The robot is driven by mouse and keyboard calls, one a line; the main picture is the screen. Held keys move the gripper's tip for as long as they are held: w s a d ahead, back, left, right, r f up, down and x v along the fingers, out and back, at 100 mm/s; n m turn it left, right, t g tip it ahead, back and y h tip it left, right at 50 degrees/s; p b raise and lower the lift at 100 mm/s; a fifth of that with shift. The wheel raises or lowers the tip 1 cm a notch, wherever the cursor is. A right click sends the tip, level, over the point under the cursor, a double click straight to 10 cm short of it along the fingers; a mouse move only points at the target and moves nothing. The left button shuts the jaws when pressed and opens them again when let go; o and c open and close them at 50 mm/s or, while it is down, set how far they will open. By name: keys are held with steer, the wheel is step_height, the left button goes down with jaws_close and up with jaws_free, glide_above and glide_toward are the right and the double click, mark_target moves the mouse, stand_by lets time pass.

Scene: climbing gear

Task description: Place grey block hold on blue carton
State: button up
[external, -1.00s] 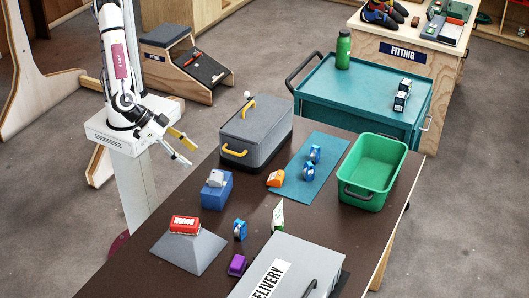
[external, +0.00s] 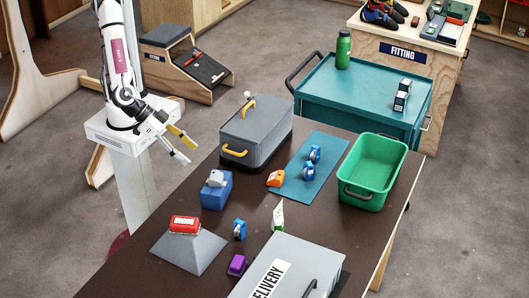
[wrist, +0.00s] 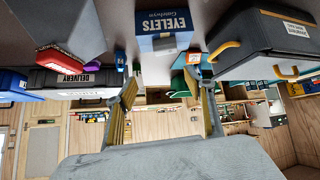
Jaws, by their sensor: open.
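The grey block hold (external: 217,178) rests on top of the blue carton (external: 216,193) on the dark table, near its left edge. In the wrist view, which is upside down, the carton (wrist: 158,20) shows the word EYELETS and the grey hold (wrist: 165,43) touches its top face. My gripper (external: 190,154) is open and empty, in the air off the table's left edge, above and to the left of the carton and apart from it. Its two spread fingers also show in the wrist view (wrist: 168,85) with nothing between them.
A grey lidded box (external: 262,130) with yellow handles stands behind the carton. A grey pyramid (external: 205,252) bears a red block (external: 184,224) in front. Blue (external: 240,229), purple (external: 237,265) and orange (external: 275,179) holds lie nearby. A green bin (external: 385,150) stands at right.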

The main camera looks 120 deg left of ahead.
step_height(320, 180, up, 14)
steer(key=s+d+m+t+h, duration=0.1)
steer(key=s+m+h, duration=0.1)
steer(key=m+h, duration=0.35)
steer(key=s+a+f+g+y, duration=0.1)
steer(key=s+a+g, duration=0.1)
steer(key=s+a, duration=0.7)
steer(key=s+a+f+n+g+y, duration=0.1)
steer(key=s+a+f+g+y, duration=0.1)
steer(key=s+a, duration=0.7)
steer(key=shift+s+a, duration=0.15)
steer(key=shift+s, duration=0.4)
